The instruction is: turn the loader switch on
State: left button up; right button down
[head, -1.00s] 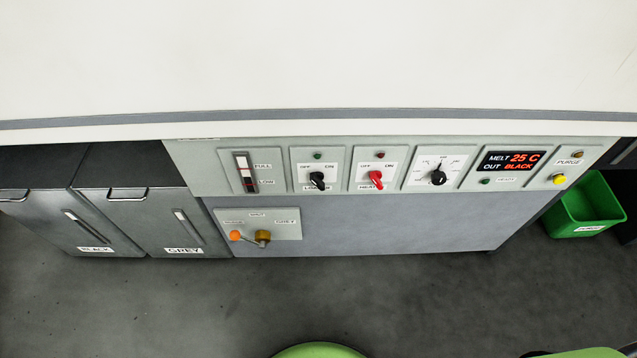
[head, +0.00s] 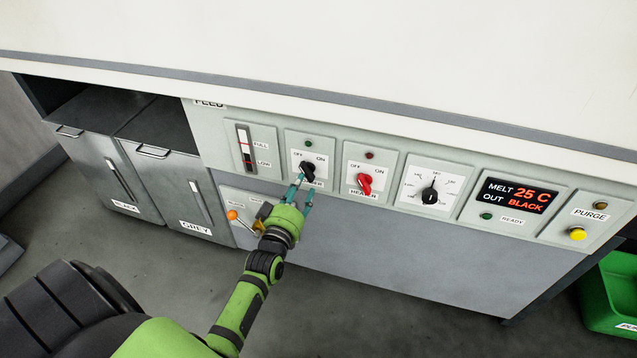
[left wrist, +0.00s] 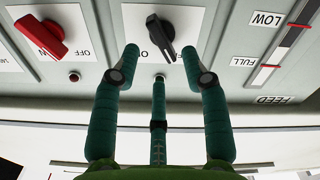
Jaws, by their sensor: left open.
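The loader switch (head: 308,170) is a black rotary knob on a white plate marked OFF and ON, on the grey panel. Its lower label is partly hidden by my fingers. The small green lamp (head: 308,144) above it looks dark. My left gripper (head: 303,189) is open and empty, with its teal fingers just below the knob. In the left wrist view the panel appears upside down; the knob (left wrist: 160,32) lies between and beyond the two outer fingertips (left wrist: 160,50). I cannot tell whether they touch it. My right gripper is out of view.
The red heater switch (head: 365,184) is close on the right, with a dial (head: 430,195) beyond it. The level gauge (head: 246,148) is on the left. Below, an orange-knobbed lever (head: 232,214) sticks out beside my gripper. The white top (head: 400,50) overhangs the panel.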

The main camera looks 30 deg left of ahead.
aim_at(307, 175)
pick_arm(q)
jog(key=x, duration=0.4)
jog(key=shift+w, duration=0.45)
jog(key=shift+c, duration=0.4)
grip_shut()
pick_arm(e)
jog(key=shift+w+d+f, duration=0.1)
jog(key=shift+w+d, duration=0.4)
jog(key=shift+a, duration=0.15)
